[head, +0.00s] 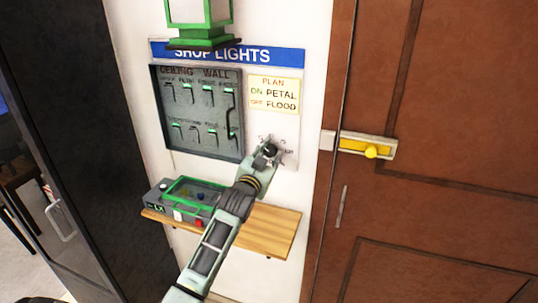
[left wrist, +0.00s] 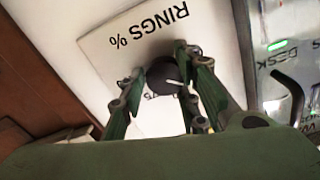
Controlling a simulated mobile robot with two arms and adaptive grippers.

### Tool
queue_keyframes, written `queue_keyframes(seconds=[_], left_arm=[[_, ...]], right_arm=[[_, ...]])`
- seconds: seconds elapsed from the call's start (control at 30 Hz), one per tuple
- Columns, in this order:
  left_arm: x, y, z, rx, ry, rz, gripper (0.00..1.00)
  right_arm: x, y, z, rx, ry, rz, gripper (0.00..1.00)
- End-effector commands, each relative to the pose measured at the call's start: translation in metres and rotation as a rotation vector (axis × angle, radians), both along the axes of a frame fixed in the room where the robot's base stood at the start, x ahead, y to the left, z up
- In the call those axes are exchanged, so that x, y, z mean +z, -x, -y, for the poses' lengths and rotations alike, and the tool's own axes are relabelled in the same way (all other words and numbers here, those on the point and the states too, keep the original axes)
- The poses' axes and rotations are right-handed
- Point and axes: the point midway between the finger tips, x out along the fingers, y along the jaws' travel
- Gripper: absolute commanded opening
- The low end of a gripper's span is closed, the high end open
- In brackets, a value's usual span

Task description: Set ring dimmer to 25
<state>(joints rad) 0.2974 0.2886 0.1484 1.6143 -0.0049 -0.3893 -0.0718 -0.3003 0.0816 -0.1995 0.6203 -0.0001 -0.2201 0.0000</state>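The ring dimmer is a dark round knob (left wrist: 165,77) on a white plate (left wrist: 120,45) marked "RINGS %", seen upside down in the left wrist view. A light pointer line shows on the knob. My left gripper (left wrist: 158,100) has its two green fingers spread on either side of the knob, with gaps visible, so it looks open around it. In the head view my left gripper (head: 268,152) is at the dimmer plate (head: 288,160) and hides most of it. The scale numbers are mostly hidden. My right gripper is not seen.
A grey switch panel (head: 200,148) with several levers is just left of the dimmer, under a blue "SHOP LIGHTS" sign (head: 228,54). A yellow plan card (head: 274,94) is above. A wooden shelf (head: 270,230) holds a control box (head: 185,200) below. A brown door (head: 450,130) stands right.

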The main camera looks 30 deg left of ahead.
Motion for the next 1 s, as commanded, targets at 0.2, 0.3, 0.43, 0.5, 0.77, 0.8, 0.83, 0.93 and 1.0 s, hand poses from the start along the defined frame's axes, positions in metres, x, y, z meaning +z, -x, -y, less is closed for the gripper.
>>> queue_keyframes(seconds=[0.2, 0.3, 0.43, 0.5, 0.77, 0.8, 0.83, 0.93, 1.0], left_arm=[[-0.007, 0.0, 0.001, -0.001, 0.004, -0.013, 0.42], [-0.006, 0.0, 0.0, 0.0, 0.003, -0.011, 0.42], [-0.004, 0.0, 0.0, 0.001, 0.002, -0.007, 0.42], [-0.003, 0.0, -0.001, 0.002, 0.0, -0.006, 0.42], [-0.003, 0.018, 0.003, 0.001, 0.0, -0.005, 0.42], [-0.003, 0.024, 0.005, 0.001, 0.0, -0.005, 0.42], [-0.003, 0.03, 0.007, 0.001, 0.0, -0.005, 0.42], [-0.003, 0.05, 0.011, 0.001, 0.001, -0.006, 0.42], [-0.004, 0.065, 0.015, 0.001, 0.001, -0.006, 0.42]], right_arm=[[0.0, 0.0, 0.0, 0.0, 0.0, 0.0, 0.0], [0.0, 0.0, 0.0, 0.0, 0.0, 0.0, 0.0], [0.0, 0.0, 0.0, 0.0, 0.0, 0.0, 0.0], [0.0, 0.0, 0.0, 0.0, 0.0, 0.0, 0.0], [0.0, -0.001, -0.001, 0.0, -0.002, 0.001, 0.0], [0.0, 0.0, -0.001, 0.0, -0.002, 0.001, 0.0], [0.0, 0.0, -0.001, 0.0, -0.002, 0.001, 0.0], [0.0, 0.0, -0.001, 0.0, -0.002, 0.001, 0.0], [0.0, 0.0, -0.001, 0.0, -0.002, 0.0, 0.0]])
